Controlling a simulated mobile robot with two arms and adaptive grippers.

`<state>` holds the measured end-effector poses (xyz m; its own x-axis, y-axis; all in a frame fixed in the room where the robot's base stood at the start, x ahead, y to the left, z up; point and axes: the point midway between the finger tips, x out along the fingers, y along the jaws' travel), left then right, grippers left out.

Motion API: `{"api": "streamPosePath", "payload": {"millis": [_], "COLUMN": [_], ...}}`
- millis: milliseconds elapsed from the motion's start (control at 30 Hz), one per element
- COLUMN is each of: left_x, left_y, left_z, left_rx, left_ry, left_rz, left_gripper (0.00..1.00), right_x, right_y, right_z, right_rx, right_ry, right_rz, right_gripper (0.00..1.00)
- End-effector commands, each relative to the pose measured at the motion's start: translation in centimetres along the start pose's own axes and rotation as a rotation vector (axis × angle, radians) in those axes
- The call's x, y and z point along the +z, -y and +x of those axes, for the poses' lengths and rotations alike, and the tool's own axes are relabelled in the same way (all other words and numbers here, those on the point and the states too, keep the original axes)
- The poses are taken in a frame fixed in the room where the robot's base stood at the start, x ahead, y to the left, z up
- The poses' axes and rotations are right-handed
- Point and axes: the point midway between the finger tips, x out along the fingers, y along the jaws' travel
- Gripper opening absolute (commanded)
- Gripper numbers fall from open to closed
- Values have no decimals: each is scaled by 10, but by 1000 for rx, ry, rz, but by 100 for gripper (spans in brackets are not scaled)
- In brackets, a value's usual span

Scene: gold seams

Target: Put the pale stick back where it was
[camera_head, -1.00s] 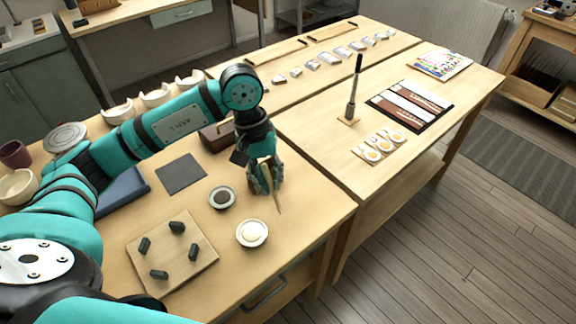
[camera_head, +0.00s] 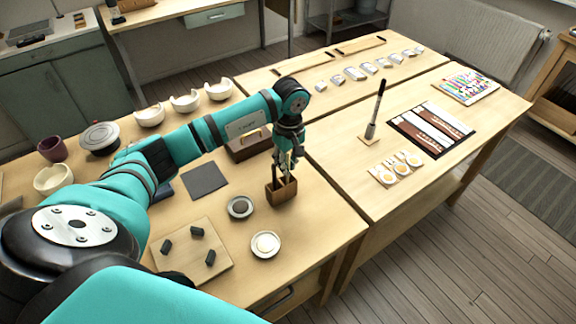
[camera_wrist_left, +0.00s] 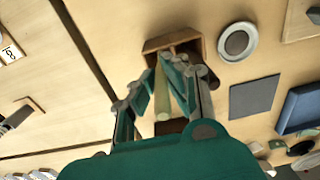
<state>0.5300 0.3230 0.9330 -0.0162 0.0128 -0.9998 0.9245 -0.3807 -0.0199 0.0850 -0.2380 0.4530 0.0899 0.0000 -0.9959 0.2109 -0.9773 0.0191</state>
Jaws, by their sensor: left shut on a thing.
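My left gripper (camera_head: 287,162) is shut on the pale stick (camera_wrist_left: 162,96), which stands out between its fingers in the left wrist view. The gripper is right over a small brown wooden holder (camera_head: 281,193), which also shows in the left wrist view (camera_wrist_left: 197,46). The stick's far end meets the holder's opening in the wrist view; I cannot tell how deep it reaches. The fingers hide part of the holder's inside, and the stick is hard to make out in the head view. My right gripper is not in view.
Two small round dishes, one dark-filled (camera_head: 240,207) and one pale-filled (camera_head: 265,245), stand near the holder. A dark square mat (camera_head: 205,181), a brown box (camera_head: 248,145) and a board with black pegs (camera_head: 221,259) lie around. The table front right of the holder is clear.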

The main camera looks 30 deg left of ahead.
Motion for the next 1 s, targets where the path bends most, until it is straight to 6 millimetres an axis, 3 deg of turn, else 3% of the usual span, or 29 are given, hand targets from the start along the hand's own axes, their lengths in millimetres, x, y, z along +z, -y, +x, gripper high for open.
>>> {"api": "streamPosePath", "payload": {"millis": [133, 467, 500, 667, 1000], "left_x": [0, 0, 0, 0, 1], "left_y": [0, 0, 0, 0, 0], "left_z": [16, 21, 20, 19, 13], "left_rx": [-2, 1, 1, 0, 0], "left_ry": [1, -1, 0, 0, 1], "left_rz": [1, 1, 1, 1, 2], "left_gripper": [0, 0, 12, 33, 33], "right_x": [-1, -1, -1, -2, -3], "right_y": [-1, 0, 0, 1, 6], "right_z": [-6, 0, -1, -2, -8], "right_rx": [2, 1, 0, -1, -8], "right_ry": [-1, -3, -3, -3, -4], "right_rz": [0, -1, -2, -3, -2], "right_gripper": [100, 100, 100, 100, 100]}}
